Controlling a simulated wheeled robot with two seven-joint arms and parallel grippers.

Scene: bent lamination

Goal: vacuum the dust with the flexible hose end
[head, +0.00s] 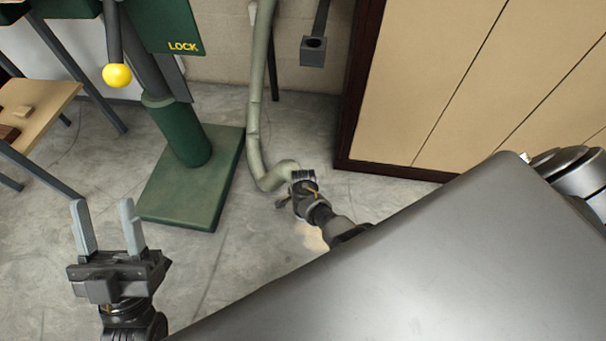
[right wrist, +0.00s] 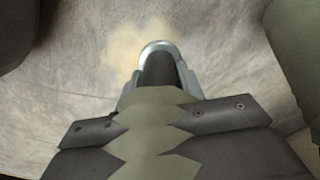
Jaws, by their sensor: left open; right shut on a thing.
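A long sage-green flexible hose (head: 254,120) hangs down from the top of the head view and bends near the floor. My right gripper (head: 300,180) is shut on the hose near its end. In the right wrist view the green hose (right wrist: 155,125) runs between the jaws, with a pale metal-rimmed end (right wrist: 158,47) beyond them. A tan dust patch (head: 312,237) lies on the floor, partly hidden by my right arm. The dust (right wrist: 122,45) also shows just beyond the hose end; I cannot tell the height between them. My left gripper (head: 104,205) is open and empty.
A green machine base (head: 190,185) with a column stands left of the hose. A wooden cabinet (head: 440,80) with a dark frame stands at the right. A wooden-topped table (head: 45,95) is at the far left. Grey concrete floor (head: 225,265) is clear between my grippers.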

